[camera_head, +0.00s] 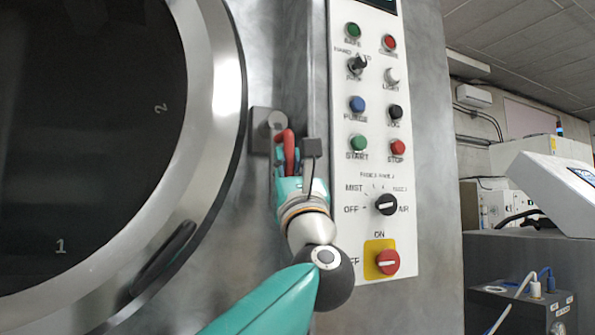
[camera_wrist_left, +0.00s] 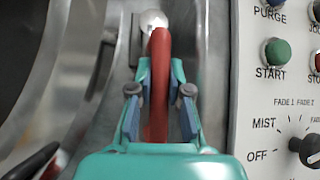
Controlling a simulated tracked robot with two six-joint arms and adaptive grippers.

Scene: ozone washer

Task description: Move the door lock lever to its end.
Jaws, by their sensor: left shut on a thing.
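The door lock lever has a red handle (camera_head: 289,150) on a grey mount (camera_head: 263,130) beside the round door's rim. In the left wrist view the red handle (camera_wrist_left: 160,70) stands nearly upright below a round metal knob (camera_wrist_left: 152,21). My left gripper (camera_head: 286,168) is at the lever, with its teal arm coming up from below. In the left wrist view the left gripper's fingers (camera_wrist_left: 160,90) lie on both sides of the red handle and are shut on it. My right gripper is in neither view.
The round door (camera_head: 228,90) with its dark window fills the left. A white control panel (camera_head: 372,110) with buttons and knobs stands close to the right of the lever. A dark handle (camera_head: 163,258) sits on the door's lower rim. Grey equipment (camera_head: 520,270) stands farther right.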

